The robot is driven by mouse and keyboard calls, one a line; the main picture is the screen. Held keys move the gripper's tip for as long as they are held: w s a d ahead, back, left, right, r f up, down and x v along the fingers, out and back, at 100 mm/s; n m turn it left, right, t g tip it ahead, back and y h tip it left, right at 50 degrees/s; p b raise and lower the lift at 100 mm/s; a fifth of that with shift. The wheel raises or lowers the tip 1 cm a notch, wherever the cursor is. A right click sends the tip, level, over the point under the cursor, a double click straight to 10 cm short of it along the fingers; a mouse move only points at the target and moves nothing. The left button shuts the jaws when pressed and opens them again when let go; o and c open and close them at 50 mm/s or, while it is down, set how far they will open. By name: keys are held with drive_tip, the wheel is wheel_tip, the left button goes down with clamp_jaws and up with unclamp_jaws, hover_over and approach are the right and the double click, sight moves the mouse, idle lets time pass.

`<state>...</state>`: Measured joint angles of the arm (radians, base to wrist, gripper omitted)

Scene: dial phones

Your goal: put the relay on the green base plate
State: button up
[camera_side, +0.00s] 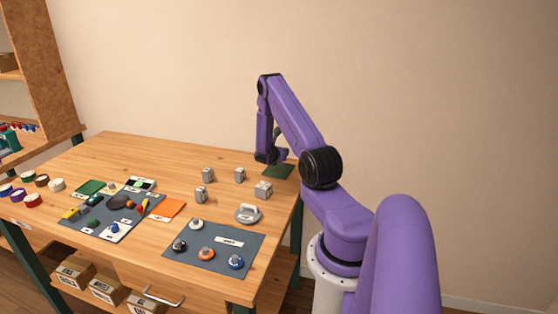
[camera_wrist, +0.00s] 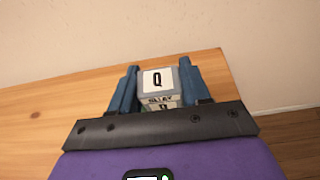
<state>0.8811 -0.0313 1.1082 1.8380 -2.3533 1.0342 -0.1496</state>
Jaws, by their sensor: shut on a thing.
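A small grey-white block with a "Q" label on top, the relay (camera_wrist: 158,82), sits between the blue fingers of my gripper (camera_wrist: 156,88) in the wrist view. Smaller lettering on its near face is hard to read. My gripper is shut on it. In the side view, my gripper (camera_side: 268,158) is low over the far right of the table, beside and partly in front of a dark green plate (camera_side: 280,171). The relay is hard to make out there, and I cannot tell whether it touches the plate.
Several similar grey blocks (camera_side: 239,175) stand left of and nearer than the plate. A pale rounded part (camera_side: 248,213) and a grey mat with dials (camera_side: 214,247) are nearer. Another green board (camera_side: 90,187) lies far left. The table's right edge is close to the plate.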

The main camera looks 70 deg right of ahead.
drive_tip(key=shift+d+f, duration=0.15)
drive_tip(key=shift+f, duration=0.05)
drive_tip(key=shift+w+d+f, duration=0.1)
drive_tip(key=shift+w+f, duration=0.05)
drive_tip(key=shift+f, duration=1.55)
drive_tip(key=shift+f, duration=0.15)
drive_tip(key=o, duration=1.1)
